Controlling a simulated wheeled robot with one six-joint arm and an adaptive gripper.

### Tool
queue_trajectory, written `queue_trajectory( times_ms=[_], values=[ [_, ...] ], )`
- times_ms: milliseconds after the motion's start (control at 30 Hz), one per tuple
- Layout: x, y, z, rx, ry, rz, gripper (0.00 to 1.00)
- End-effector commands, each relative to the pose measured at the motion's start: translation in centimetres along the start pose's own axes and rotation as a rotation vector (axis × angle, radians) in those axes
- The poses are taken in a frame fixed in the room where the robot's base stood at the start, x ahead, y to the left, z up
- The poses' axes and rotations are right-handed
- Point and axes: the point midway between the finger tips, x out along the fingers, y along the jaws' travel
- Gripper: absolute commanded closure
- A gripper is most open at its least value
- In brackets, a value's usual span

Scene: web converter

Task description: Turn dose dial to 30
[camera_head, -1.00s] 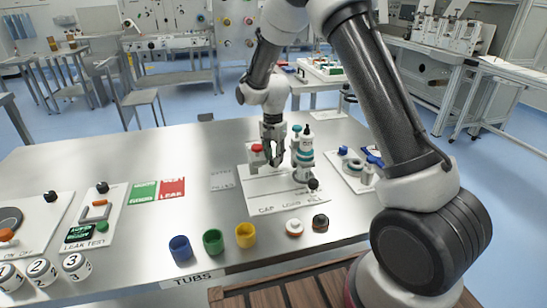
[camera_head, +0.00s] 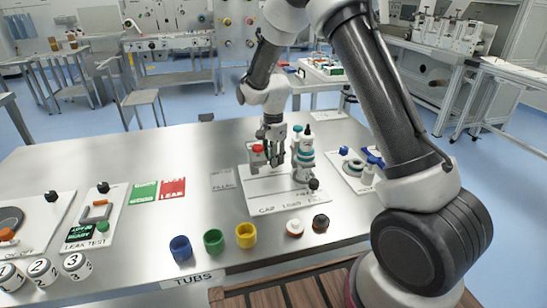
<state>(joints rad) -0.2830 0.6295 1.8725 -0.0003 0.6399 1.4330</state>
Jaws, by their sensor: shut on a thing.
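My gripper (camera_head: 273,160) points straight down over the back of the white plate (camera_head: 268,205). It stands between a red-topped grey block (camera_head: 257,152) on its left and a white and teal bottle-shaped unit (camera_head: 304,155) on its right. Its fingers are shut on the dose dial at the back of the plate. The dial is hidden by the fingers, and its markings and setting are too small to read. A black knob (camera_head: 313,184) sits at the front foot of the teal unit.
Blue (camera_head: 181,248), green (camera_head: 213,241) and yellow (camera_head: 246,235) tubs stand along the front edge. White and black knobbed caps lie before the plate. A board with blue parts (camera_head: 349,165) lies on the right. The table's middle left is mostly clear.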

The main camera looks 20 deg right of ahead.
Motion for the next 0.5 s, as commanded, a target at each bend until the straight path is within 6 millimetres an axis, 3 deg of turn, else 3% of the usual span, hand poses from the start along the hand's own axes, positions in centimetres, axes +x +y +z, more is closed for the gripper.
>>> queue_trajectory(
  times_ms=[133, 167, 200, 500],
  values=[
    [-0.09, -0.08, -0.02, 0.000, 0.000, -0.003, 0.95],
    [-0.09, -0.08, -0.02, 0.000, 0.000, -0.003, 0.65],
    [-0.08, -0.08, -0.01, 0.000, 0.000, -0.002, 0.62],
    [-0.12, -0.04, 0.00, 0.000, 0.000, -0.001, 0.62]
  ],
)
